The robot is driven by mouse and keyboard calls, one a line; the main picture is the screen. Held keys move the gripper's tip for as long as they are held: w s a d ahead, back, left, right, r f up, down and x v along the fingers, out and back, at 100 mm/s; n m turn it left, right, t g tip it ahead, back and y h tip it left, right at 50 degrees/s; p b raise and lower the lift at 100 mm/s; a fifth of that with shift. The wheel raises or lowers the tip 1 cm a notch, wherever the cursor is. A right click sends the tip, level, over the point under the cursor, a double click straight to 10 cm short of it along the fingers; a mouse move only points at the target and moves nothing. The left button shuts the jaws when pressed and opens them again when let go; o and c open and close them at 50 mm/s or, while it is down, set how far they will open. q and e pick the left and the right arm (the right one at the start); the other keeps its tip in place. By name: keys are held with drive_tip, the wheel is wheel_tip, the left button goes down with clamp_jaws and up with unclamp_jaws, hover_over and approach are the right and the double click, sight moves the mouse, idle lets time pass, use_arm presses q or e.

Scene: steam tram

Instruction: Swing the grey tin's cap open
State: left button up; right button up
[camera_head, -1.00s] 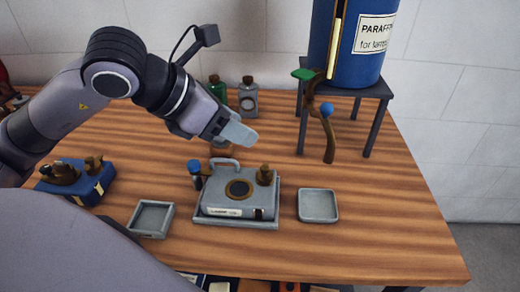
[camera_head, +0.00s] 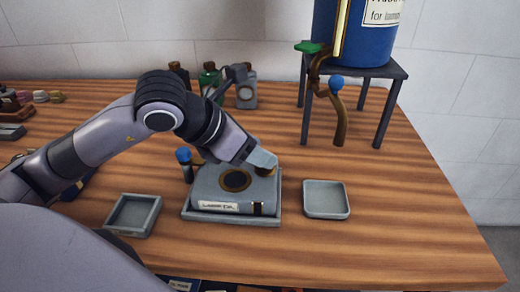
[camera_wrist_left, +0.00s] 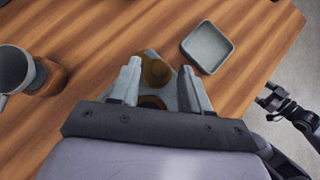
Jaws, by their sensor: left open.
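The grey tin (camera_head: 210,183) lies flat near the table's middle, with a pale label on its front and a dark round window on top. Its brass cap (camera_head: 265,172) is at the back right corner and partly hidden by my left gripper (camera_head: 263,160). In the left wrist view the cap (camera_wrist_left: 155,70) shows between and slightly beyond the two open fingers of my left gripper (camera_wrist_left: 160,82). The fingers appear apart from the cap. Whether the cap is shut is hard to tell.
The tin is on a shallow grey tray (camera_head: 232,220). Empty square trays stand left (camera_head: 133,213) and right (camera_head: 326,198). A blue drum (camera_head: 350,35) with a tap (camera_head: 336,105) stands on a dark stand (camera_head: 382,72) behind. Bottles (camera_head: 246,95) stand at the back. The front right table is clear.

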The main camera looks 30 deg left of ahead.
use_arm(q)
drive_tip(key=shift+w+d+f, duration=0.25)
drive_tip(key=shift+w+f, duration=0.15)
drive_tip(key=shift+f, duration=0.1)
clamp_jaws()
